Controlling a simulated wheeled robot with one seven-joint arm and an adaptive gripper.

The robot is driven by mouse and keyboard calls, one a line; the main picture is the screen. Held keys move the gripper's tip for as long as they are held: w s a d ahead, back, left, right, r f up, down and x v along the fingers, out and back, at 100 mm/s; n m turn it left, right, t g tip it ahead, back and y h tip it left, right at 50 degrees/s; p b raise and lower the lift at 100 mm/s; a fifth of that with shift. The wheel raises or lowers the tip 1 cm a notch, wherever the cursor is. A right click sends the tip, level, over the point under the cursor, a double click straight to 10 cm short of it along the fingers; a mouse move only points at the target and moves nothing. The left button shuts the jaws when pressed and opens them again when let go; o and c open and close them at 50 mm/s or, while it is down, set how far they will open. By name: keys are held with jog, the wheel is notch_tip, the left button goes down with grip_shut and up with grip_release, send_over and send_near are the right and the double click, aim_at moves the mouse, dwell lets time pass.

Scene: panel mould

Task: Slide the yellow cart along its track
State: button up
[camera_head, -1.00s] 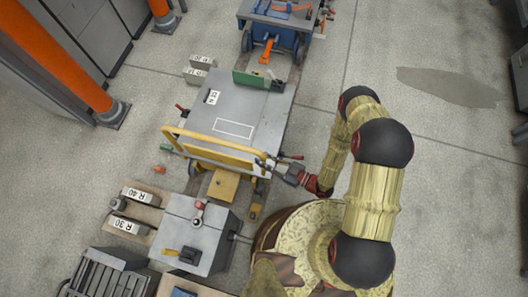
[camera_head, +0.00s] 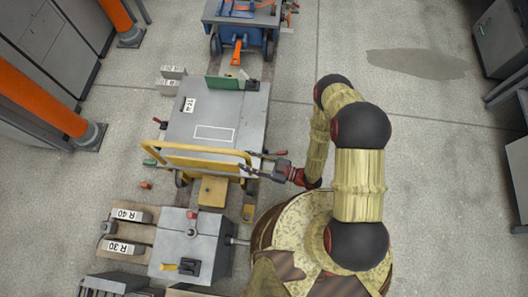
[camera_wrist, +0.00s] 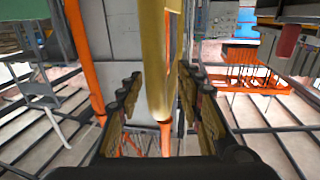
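The yellow cart has a grey flat top (camera_head: 175,122) and a yellow tubular handle (camera_head: 205,147) along its near edge. It stands on a dark floor track, mostly hidden beneath it. My gripper (camera_head: 254,164) is at the right end of the handle, its two fingers spread apart. In the wrist view the yellow handle bar (camera_wrist: 158,60) runs between the fingers of my gripper (camera_wrist: 160,85), with some gap visible at the left finger. Contact with the bar cannot be told.
A blue cart (camera_head: 243,22) with an orange coupling stands beyond on the same line. A grey box with levers (camera_head: 190,245) stands near, beside blocks marked R 40 (camera_head: 132,215) and R 30 (camera_head: 124,248). Orange posts (camera_head: 40,100) stand at left. Floor at right is open.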

jog(key=v, duration=1.2)
dwell(0.9)
